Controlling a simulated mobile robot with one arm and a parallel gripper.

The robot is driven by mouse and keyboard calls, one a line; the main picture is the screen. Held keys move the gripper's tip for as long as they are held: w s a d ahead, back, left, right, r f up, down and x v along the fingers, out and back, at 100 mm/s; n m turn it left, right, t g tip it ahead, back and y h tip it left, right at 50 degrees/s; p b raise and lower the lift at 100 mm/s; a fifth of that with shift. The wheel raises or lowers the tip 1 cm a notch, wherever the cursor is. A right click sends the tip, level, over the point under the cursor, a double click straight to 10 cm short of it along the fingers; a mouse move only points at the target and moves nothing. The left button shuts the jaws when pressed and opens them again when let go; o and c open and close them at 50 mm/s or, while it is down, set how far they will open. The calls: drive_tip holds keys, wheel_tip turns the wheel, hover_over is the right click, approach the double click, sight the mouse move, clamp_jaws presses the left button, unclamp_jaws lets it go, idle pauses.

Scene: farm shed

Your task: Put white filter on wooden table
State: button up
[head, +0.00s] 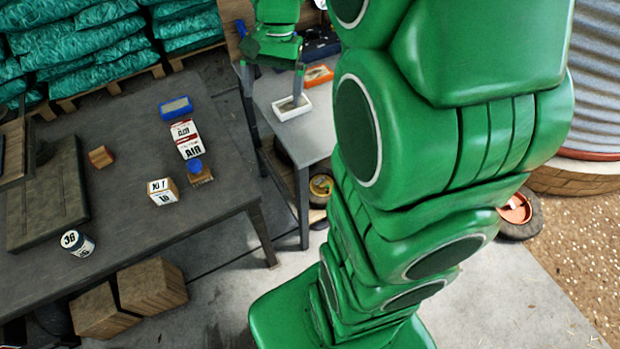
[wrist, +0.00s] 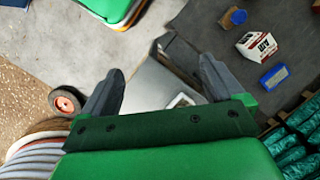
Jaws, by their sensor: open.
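The white filter (head: 291,107), a small white frame with a grey-brown inside, lies on the grey metal table (head: 312,131) in the head view. In the wrist view only part of the white filter (wrist: 181,101) shows above my gripper's body. My gripper (head: 273,98) is open and empty, with its fingers pointing down near the filter; the head view does not make the gap clear. The wrist view shows both fingers (wrist: 160,68) spread apart. The large dark table (head: 215,190), apparently the wooden one, stands to the left with clear patches on its top.
On the dark table are a blue filter (head: 176,107), a red-and-white carton (head: 186,138), a blue-capped jar (head: 199,174), a printed block (head: 162,191) and a tin (head: 77,243). An orange filter (head: 318,75) lies behind the white one. Green sacks (head: 85,45) are stacked behind.

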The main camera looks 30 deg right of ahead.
drive_tip(key=s+a+n+h, duration=0.1)
drive_tip(key=s+n, duration=0.3)
drive_tip(key=s, duration=0.7)
drive_tip(key=s+a+r+n+h, duration=0.1)
drive_tip(key=s+a+n, duration=0.2)
drive_tip(key=s, duration=0.9)
drive_tip(key=shift+s+a+r+n, duration=0.15)
drive_tip(key=shift+s+a+n, duration=0.15)
drive_tip(key=shift+n, duration=0.3)
